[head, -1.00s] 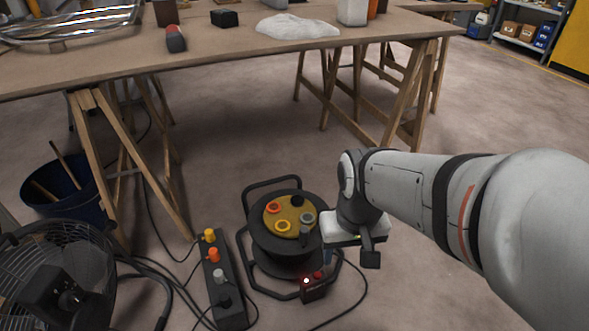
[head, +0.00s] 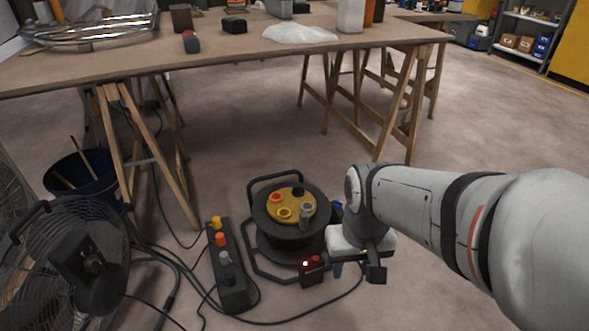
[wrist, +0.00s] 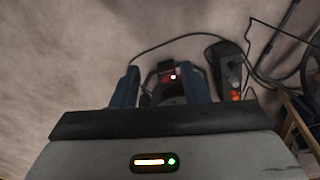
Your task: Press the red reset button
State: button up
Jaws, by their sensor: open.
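The red reset button (head: 315,259) sits on top of a small dark box (head: 312,277) at the front rim of a cable reel (head: 290,226), beside a glowing light (head: 305,264). My gripper (head: 337,238) is right of the reel, a little above and right of the box, apart from the button. It is open, with blue fingers and nothing between them. In the wrist view, the box (wrist: 166,65) with the button (wrist: 166,80) and the lit lamp shows between the two fingers of my gripper (wrist: 161,72), farther off. The arm hides part of the floor on the right.
A power strip (head: 230,275) with coloured plugs lies left of the reel, with loose cables around it. A fan (head: 75,260) and a blue bucket (head: 85,180) stand at the left. A trestle table (head: 220,48) stands behind.

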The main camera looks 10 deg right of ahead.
grip_shut()
dwell(1.4)
